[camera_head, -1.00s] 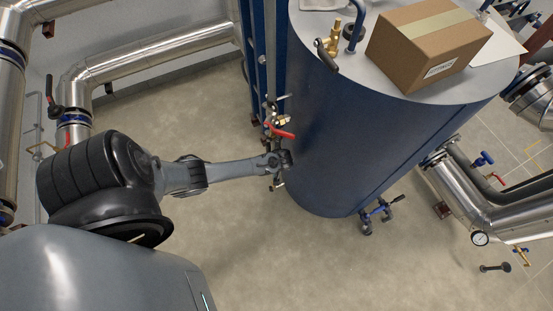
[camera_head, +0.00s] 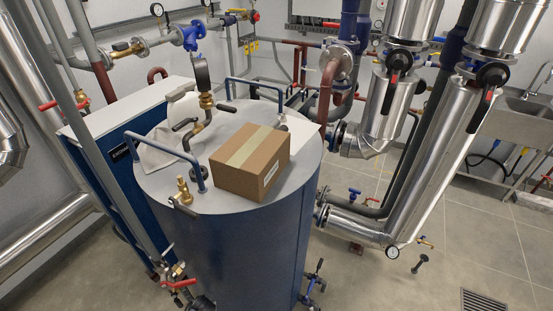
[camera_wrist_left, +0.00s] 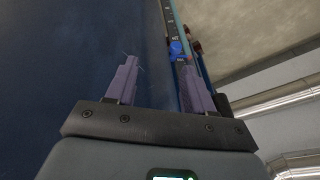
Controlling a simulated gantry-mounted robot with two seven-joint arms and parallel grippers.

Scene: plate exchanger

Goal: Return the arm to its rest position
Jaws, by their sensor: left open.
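My left gripper (camera_wrist_left: 158,64) shows in the wrist view with its two purple-grey fingers apart and nothing between them. The dark blue wall of the tank (camera_wrist_left: 70,60) fills the left of that view beyond the fingers; I cannot tell the exact gap. In the head view the blue tank (camera_head: 240,245) stands at the centre. A red-handled valve (camera_head: 180,284) sits low at the tank's left side, by the bottom edge. I cannot make out my left gripper clearly there. My right gripper is in neither view.
A blue plate unit (camera_head: 105,150) stands at left. Silver pipes (camera_head: 420,160) rise at right. Tiled floor (camera_head: 470,235) is open at lower right.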

